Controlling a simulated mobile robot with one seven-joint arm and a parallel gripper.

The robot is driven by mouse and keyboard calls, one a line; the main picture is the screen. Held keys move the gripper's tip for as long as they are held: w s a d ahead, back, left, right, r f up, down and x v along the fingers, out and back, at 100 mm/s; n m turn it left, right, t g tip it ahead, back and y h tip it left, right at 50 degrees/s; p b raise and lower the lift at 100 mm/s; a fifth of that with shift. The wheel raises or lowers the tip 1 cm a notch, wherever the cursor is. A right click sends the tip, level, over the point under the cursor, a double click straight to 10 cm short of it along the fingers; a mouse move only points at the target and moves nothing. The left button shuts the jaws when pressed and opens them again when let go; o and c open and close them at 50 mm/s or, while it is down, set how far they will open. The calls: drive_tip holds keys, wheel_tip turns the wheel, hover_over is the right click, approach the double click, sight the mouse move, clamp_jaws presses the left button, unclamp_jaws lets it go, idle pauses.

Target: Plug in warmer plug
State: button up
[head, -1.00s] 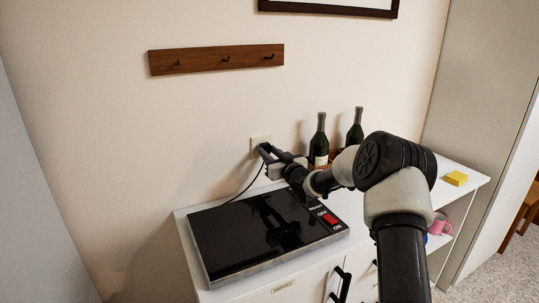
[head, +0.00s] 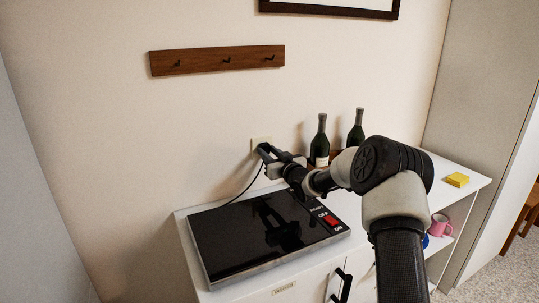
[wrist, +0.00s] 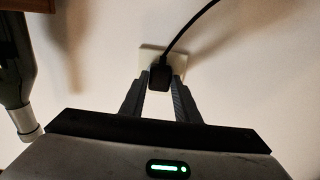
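The black warmer plug (wrist: 159,78) is in front of the pale wall outlet (wrist: 149,55) in the wrist view, lined up with it and seeming to touch its face. How deep the prongs sit is hidden. My gripper (wrist: 160,88) has one finger on each side of the plug, both against it. The cord (wrist: 190,28) runs up and right from the plug in the wrist view. In the head view my gripper (head: 262,152) is at the outlet (head: 261,140), and the cord (head: 247,186) hangs toward the black-topped warmer (head: 255,238).
Two dark bottles (head: 320,140) stand right of the outlet, close to my arm; one (wrist: 15,75) shows at the left of the wrist view. A yellow block (head: 457,179) lies on the white cabinet top. A hook rack (head: 217,60) is on the wall above.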

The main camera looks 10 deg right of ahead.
drive_tip(key=o, duration=0.4)
drive_tip(key=p+v, duration=0.1)
drive_tip(key=v, duration=1.6)
drive_tip(key=shift+s, duration=0.2)
drive_tip(key=shift+r, duration=0.15)
